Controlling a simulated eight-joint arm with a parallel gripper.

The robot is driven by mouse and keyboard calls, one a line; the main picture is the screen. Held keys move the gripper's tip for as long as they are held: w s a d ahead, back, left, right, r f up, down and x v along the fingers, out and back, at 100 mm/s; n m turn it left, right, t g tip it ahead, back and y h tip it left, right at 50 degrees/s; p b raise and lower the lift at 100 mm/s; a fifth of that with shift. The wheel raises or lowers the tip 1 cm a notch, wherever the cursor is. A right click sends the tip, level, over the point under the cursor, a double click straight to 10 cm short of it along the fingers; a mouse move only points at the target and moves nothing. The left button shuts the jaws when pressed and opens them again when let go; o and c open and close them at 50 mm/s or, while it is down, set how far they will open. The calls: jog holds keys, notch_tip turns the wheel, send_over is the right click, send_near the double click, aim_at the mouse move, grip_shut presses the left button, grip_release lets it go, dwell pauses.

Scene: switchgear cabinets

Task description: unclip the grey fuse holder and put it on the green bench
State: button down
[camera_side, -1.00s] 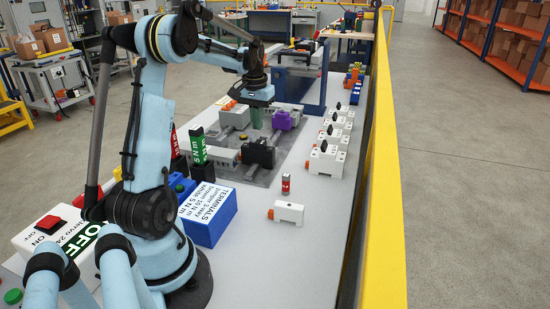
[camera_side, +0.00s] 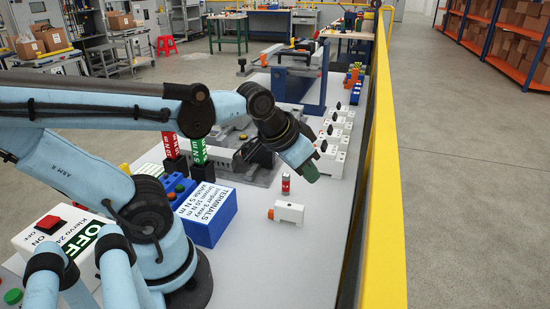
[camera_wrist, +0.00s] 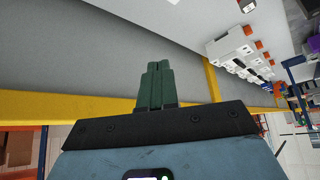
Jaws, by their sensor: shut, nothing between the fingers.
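My gripper (camera_side: 310,176) is shut and empty, its green fingers together, over the right part of the light bench top, right of the grey mounting plate (camera_side: 262,180). The closed fingers also show in the wrist view (camera_wrist: 158,68). A grey block (camera_side: 222,156) sits on the plate left of my arm; I cannot tell whether it is the grey fuse holder. A black block (camera_side: 258,152) is partly hidden behind my wrist. A table with green legs (camera_side: 238,38) stands in the far background; I cannot tell whether it is the green bench.
A white module with an orange end (camera_side: 290,212) and a small red-and-white cylinder (camera_side: 286,184) stand near my gripper. White modules (camera_side: 333,145) line the right side. A blue terminals box (camera_side: 208,215) stands at left. A yellow rail (camera_side: 384,200) bounds the bench on the right.

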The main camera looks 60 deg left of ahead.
jog(key=shift+s+d+f, duration=0.25)
jog(key=shift+s+d, duration=0.1)
jog(key=shift+d, duration=0.25)
jog(key=c, duration=1.7)
grip_release()
jog(key=shift+s+d+f+m, duration=0.1)
jog(key=shift+d+m, duration=0.05)
jog(key=shift+m, duration=0.15)
jog(key=o, duration=0.3)
jog(key=shift+a+r, duration=0.2)
jog(key=o, duration=0.8)
jog(key=w+a+r+n+g, duration=0.1)
jog(key=w+a+r+n, duration=0.1)
jog(key=w+a+r, duration=0.2)
jog(key=a, duration=0.3)
jog(key=shift+w+a+n+g+y, duration=0.15)
jog(key=shift+w+n+g+y, duration=0.15)
jog(key=shift+g+y, duration=0.1)
jog(key=a+n+g+h, duration=0.1)
jog(key=a+n+g, duration=0.45)
jog(key=a, duration=2.05)
jog(key=shift+n+t, duration=0.35)
jog(key=shift+n, duration=0.1)
jog(key=f, duration=1.2)
jog(key=shift+w+d+f, duration=0.1)
jog(key=shift+w+f, duration=0.05)
jog(key=shift+w, duration=0.25)
jog(key=shift+c, duration=0.5)
